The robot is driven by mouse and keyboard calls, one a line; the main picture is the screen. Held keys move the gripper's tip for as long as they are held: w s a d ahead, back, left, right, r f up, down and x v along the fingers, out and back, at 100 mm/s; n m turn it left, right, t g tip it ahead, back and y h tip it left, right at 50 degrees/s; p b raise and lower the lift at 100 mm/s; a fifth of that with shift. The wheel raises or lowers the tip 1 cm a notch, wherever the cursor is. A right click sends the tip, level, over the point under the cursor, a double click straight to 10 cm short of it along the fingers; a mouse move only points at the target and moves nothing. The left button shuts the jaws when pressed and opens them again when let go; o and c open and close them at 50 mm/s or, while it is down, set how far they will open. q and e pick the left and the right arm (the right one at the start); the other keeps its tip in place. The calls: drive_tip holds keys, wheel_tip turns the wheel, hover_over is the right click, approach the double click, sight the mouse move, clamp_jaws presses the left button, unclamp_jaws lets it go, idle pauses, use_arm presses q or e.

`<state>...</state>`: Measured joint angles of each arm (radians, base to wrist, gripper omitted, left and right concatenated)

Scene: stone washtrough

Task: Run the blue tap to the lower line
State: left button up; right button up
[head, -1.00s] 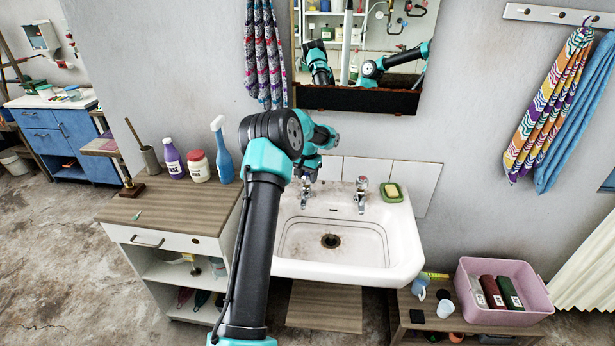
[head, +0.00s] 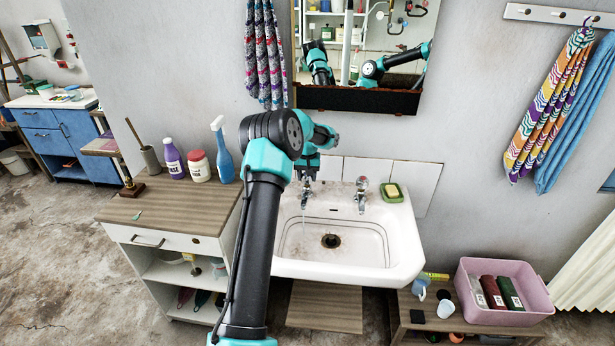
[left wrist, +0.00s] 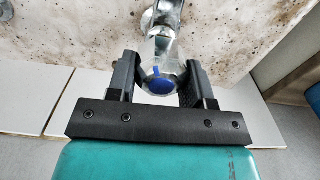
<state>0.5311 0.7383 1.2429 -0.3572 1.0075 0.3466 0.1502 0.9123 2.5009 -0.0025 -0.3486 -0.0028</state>
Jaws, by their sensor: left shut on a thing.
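The blue tap (head: 307,194) stands at the back left of the white basin (head: 400,268). My left gripper (head: 309,177) reaches down over its knob. In the left wrist view, the faceted knob with a blue cap (left wrist: 160,86) sits between my two fingers, which are shut on it. A thin stream of water (head: 304,216) appears to fall from the spout. Dark lines run around the basin's inner wall. The drain (head: 331,241) shows clearly, and I cannot make out a water surface. My right gripper is not directly in view.
A blue spray bottle (head: 222,155) and other bottles stand on the cabinet at left. A pink crate (head: 520,316) sits low at right.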

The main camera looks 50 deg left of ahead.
use_arm(q)
drive_tip(key=shift+n, duration=0.8)
drive_tip(key=o, duration=0.9)
drive_tip(key=shift+r, duration=0.15)
wheel_tip(320, 180, up, 17)
drive_tip(key=shift+r, duration=0.1)
